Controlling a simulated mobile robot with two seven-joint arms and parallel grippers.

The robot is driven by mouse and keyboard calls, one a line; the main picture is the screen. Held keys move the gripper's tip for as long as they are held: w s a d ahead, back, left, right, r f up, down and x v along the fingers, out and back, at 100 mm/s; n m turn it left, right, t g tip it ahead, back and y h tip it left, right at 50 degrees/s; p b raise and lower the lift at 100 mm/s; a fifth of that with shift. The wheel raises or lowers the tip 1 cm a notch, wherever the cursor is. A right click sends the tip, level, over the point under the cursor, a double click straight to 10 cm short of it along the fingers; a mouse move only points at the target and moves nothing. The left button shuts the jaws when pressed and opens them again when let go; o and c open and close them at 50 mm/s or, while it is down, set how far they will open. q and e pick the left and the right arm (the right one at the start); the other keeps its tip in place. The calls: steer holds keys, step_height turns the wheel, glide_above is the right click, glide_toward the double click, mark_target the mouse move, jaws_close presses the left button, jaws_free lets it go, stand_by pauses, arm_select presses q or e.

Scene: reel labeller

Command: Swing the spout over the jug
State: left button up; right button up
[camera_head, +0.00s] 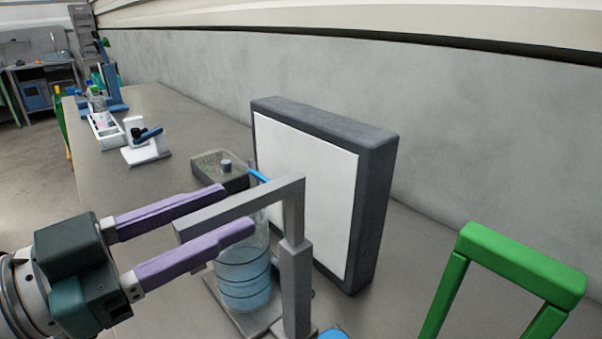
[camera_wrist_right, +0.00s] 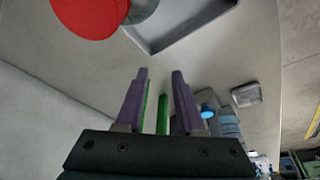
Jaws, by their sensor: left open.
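The spout is a grey square bar (camera_head: 240,212) on an upright grey post (camera_head: 296,285). Its free end points to the left in the head view. The jug (camera_head: 243,285) is clear with blue liquid and dark rings, standing below the bar; its upper part is partly hidden by a finger. My left gripper (camera_head: 238,208) is open, with one purple finger on the far side of the bar and one on the near side. I cannot tell whether either touches it. My right gripper (camera_wrist_right: 160,74) shows in the right wrist view with its fingers apart.
A white-faced panel (camera_head: 305,195) stands behind the spout. A green frame (camera_head: 520,262) stands at right. A dark box (camera_head: 215,170) is behind the jug. A white device (camera_head: 145,145) sits farther left. The right wrist view shows a red round thing (camera_wrist_right: 90,15) and a grey tray (camera_wrist_right: 180,45).

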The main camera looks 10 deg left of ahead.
mark_target(249, 195)
arm_select(q)
steer(key=shift+x, duration=2.15)
steer(key=shift+c, duration=0.2)
jaws_close()
